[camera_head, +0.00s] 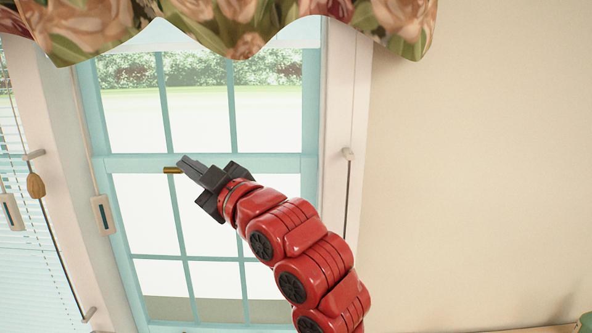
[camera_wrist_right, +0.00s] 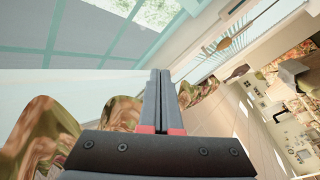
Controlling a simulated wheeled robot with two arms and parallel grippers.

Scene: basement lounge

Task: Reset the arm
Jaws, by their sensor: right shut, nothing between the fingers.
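My right arm is red and comes up from the bottom of the head view. My right gripper (camera_head: 184,162) is raised in front of a light blue window (camera_head: 210,163), with its fingers pointing up and to the left. The fingers are together with nothing between them. In the right wrist view the right gripper (camera_wrist_right: 156,75) also shows with its two fingers side by side. A small brass window latch (camera_head: 173,170) shows beside the fingertips; I cannot tell if they touch it. My left gripper is not in view.
A flowered valance (camera_head: 245,28) hangs above the window. Blinds (camera_head: 30,200) with a cord and wooden pull (camera_head: 36,186) are at the left. A bare beige wall (camera_head: 470,180) fills the right. The wrist view shows a room with shelves (camera_wrist_right: 300,155).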

